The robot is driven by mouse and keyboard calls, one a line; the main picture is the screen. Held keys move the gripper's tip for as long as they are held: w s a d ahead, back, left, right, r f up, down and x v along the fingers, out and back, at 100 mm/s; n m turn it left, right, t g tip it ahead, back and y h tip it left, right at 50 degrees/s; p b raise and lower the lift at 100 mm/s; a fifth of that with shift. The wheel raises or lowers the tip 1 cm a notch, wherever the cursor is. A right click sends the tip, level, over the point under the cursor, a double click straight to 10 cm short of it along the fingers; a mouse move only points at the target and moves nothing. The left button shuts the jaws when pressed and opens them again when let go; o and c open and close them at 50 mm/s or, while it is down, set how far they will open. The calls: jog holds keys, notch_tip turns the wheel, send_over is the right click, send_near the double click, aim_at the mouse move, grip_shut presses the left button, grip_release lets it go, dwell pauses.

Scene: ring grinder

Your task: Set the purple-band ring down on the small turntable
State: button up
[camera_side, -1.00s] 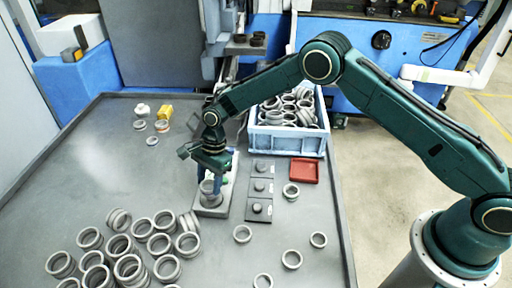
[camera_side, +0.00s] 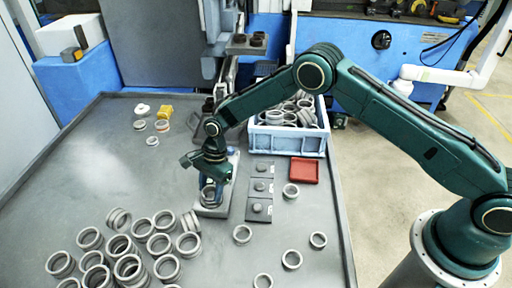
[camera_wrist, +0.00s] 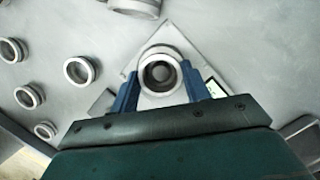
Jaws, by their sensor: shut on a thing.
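My gripper (camera_side: 211,184) is shut on a grey ring (camera_wrist: 160,72). In the wrist view the ring sits between the two blue fingers, its open side facing the camera. A dark round part shows through its hole. No purple band can be made out. The ring (camera_side: 209,195) is low over a light grey square plate (camera_side: 223,204), which shows as a diamond in the wrist view (camera_wrist: 172,36). The turntable itself is largely hidden by the ring and fingers; whether the ring touches it, I cannot tell.
Several loose rings (camera_side: 130,268) crowd the front left. Dark pads with knobs (camera_side: 262,188) and a red tray (camera_side: 304,171) lie to the right. A blue crate of rings (camera_side: 288,140) stands behind. The table's left middle is clear.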

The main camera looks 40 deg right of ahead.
jog(key=o, duration=1.1)
jog(key=shift+r, duration=0.2)
jog(key=v, duration=1.3)
jog(key=shift+d+r, duration=0.1)
jog(key=shift+r, duration=0.15)
